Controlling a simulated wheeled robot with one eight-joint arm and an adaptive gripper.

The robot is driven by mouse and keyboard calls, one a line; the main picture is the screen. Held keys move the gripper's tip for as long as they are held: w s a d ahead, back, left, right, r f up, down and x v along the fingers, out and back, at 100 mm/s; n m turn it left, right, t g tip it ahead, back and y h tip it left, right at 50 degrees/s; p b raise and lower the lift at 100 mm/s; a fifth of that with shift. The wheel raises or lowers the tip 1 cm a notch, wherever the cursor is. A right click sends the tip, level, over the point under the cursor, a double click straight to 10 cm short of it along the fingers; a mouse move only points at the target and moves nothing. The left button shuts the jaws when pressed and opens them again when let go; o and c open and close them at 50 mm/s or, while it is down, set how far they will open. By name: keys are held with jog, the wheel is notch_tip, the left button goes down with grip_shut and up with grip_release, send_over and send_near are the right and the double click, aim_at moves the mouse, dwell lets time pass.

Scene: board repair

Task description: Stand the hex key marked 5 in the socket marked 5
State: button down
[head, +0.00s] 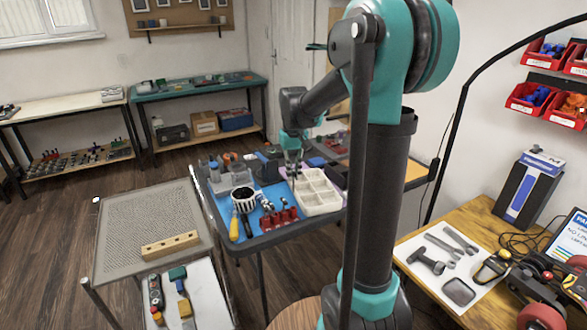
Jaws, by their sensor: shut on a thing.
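My gripper (293,168) is small in the head view, above the table with the blue mat, beside the white compartment tray. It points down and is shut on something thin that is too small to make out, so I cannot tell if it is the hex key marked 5. A light wooden block (170,245) with a row of dark holes lies on the perforated cart top at the left, well apart from my gripper. The marks on its holes cannot be read. A red rack (279,218) stands at the table's front edge. No number 5 is legible.
The white compartment tray (318,210) is right of my gripper. A black-and-white striped cup (243,201) and a yellow-handled tool (233,228) are to the left. The perforated cart top (130,215) is mostly bare. A wooden bench (415,275) with tools stands at the right.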

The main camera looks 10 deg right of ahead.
jog(key=shift+f, duration=3.05)
jog(key=shift+a+f, duration=0.1)
jog(key=shift+f, duration=1.95)
jog(key=c, duration=1.3)
grip_release()
jog(key=shift+c, duration=0.2)
jog(key=shift+r, duration=0.1)
jog(key=shift+r, duration=3.45)
jog(key=shift+s, duration=0.1)
